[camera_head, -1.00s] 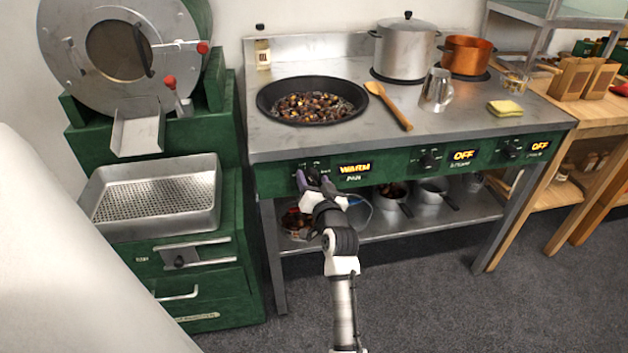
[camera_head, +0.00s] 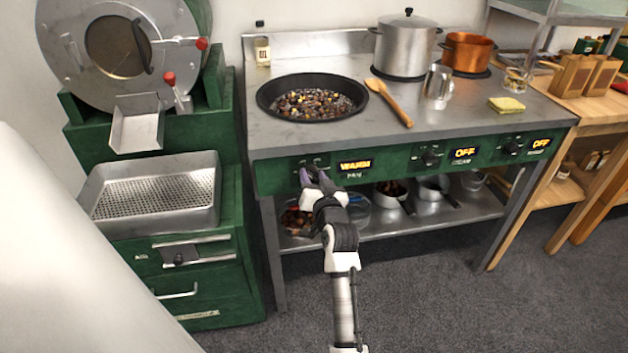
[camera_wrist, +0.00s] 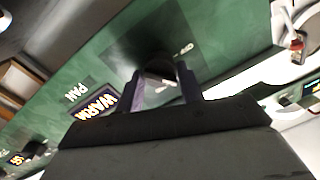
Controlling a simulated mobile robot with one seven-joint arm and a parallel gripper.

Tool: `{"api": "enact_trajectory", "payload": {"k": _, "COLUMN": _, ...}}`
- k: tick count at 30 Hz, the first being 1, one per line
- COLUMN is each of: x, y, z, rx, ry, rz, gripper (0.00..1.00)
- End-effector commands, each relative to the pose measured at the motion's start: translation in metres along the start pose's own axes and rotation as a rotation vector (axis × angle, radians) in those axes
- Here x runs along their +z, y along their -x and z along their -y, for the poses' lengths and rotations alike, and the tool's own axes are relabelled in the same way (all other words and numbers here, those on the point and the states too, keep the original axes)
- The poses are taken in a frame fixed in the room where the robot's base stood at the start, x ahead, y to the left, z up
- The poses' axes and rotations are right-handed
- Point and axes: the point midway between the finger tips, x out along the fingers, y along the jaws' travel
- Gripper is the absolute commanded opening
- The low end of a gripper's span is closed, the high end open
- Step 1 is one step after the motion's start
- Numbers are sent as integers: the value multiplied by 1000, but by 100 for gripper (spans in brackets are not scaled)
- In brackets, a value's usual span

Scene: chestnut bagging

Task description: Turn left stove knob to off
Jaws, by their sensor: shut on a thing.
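The stove (camera_head: 275,183) has a green front panel with several knobs. The left display (camera_head: 355,166), above the label PAN, reads WARM; it also shows in the wrist view (camera_wrist: 97,103). My gripper (camera_head: 311,176) is at the left knob, just left of that display, and hides most of it in the head view. In the wrist view my purple fingertips (camera_wrist: 163,88) are on either side of the dark left knob (camera_wrist: 155,66), shut on it. The other two knobs (camera_head: 431,157) (camera_head: 513,146) stand beside displays that read OFF.
A black pan (camera_head: 266,106) of chestnuts sits above the left knob. A wooden spoon (camera_head: 392,105), a steel pot (camera_head: 405,50) and a copper pot (camera_head: 468,55) stand on the stovetop. A green roaster with a perforated tray (camera_head: 214,207) is at left.

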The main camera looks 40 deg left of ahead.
Motion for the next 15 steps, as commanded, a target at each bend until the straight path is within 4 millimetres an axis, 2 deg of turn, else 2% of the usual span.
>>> {"api": "enact_trajectory", "payload": {"k": 15, "x": 2, "y": 0, "z": 0, "rx": 16, "ry": 455, "rz": 32, "gripper": 15}}
